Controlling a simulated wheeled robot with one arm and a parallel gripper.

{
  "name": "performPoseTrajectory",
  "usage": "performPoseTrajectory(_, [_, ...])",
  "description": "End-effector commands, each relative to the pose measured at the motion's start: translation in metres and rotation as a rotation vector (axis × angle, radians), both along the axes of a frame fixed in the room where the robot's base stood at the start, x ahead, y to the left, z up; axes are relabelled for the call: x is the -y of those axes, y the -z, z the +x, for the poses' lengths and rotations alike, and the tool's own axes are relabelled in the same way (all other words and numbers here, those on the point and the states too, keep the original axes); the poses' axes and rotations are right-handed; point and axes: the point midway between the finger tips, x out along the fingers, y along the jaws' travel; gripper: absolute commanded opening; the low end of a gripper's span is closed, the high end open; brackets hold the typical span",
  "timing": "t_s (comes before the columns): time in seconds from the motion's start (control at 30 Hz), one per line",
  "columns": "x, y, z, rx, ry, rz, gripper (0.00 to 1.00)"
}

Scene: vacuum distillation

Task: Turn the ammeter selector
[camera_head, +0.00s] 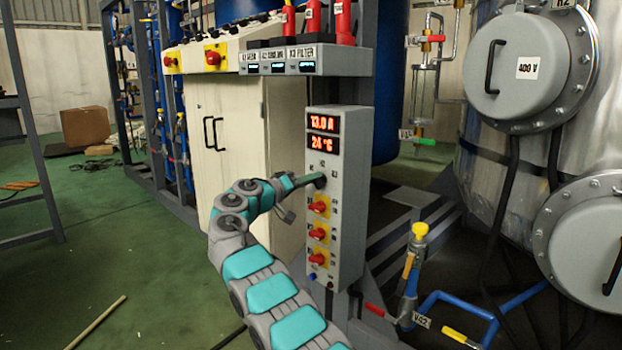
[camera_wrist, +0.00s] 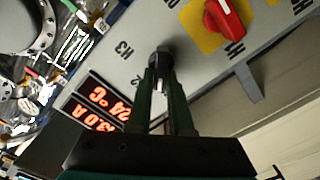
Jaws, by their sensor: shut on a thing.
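The ammeter selector is a small black knob (camera_wrist: 160,58) on a grey control box (camera_head: 352,240), below two red displays reading about 13.0 A and 24 °C (camera_head: 323,133). My gripper (camera_wrist: 160,72) is shut on this knob in the wrist view, one finger on each side. In the head view my gripper (camera_head: 316,180) reaches the box from the left and hides most of the knob. Labels stand around the knob; "H3" is readable in the wrist view. A white mark shows on the knob between the fingers.
Red rotary switches on yellow plates (camera_head: 319,208) sit just below the knob; one is close by in the wrist view (camera_wrist: 224,18). A shelf with small displays (camera_head: 305,62) is above.

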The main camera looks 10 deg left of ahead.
Motion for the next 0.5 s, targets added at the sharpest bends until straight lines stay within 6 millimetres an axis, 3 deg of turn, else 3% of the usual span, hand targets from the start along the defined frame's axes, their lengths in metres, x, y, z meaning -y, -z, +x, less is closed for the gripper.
performPoseTrajectory(0.5, [-0.0008,0.0011,0.0011,-0.089,0.0,-0.114,0.0])
